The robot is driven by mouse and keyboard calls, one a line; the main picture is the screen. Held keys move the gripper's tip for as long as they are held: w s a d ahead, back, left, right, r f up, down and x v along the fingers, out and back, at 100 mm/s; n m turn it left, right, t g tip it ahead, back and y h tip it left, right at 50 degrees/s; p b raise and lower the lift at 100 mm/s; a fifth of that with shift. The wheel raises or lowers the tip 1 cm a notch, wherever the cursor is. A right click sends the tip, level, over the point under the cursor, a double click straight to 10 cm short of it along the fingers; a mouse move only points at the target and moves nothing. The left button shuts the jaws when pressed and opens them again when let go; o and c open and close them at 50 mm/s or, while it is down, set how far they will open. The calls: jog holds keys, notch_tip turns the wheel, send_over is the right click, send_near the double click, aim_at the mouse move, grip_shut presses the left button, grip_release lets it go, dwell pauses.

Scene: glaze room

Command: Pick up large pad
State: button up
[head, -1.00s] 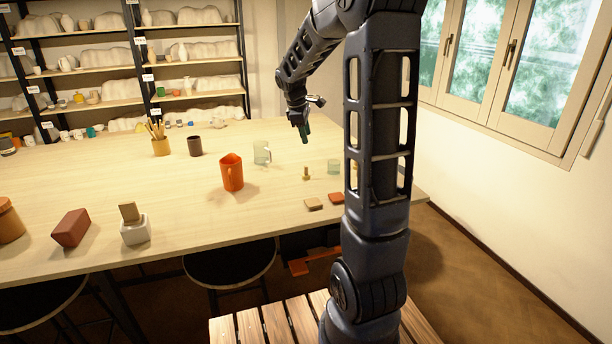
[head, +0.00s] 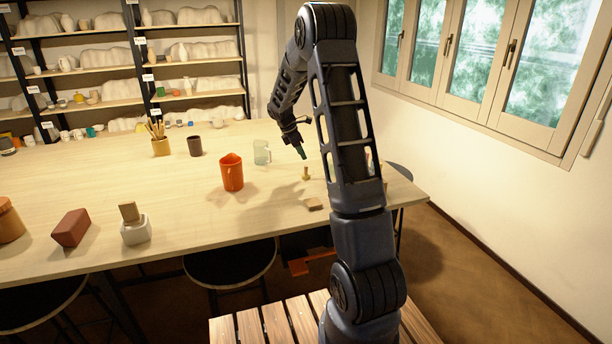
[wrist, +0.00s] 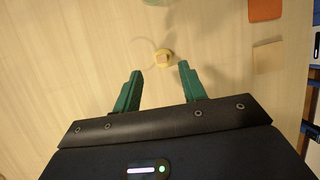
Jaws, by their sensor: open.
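My gripper (head: 301,152) is above the right part of the table with its green fingers apart and nothing between them; the fingers also show in the wrist view (wrist: 160,74). Two flat square pads lie to its right in the wrist view: a tan pad (wrist: 267,57) and an orange-red pad (wrist: 264,9), cut by the top edge. I cannot tell which one is the large pad. The tan pad also shows in the head view (head: 313,204); the orange-red one is hidden there behind my arm.
A small yellow knob-like piece (wrist: 163,57) stands just ahead of the fingertips. The table (head: 262,205) is bare around the pads. Its edge is near the tan pad.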

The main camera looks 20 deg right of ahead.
aim_at(306, 168)
jog(key=x, duration=0.3)
jog(key=shift+f, duration=0.1)
jog(key=shift+a+x, duration=0.2)
jog(key=shift+x, duration=1.15)
jog(key=shift+a+x, duration=0.2)
jog(key=shift+x, duration=1.1)
jog(key=shift+f, duration=0.15)
grip_shut()
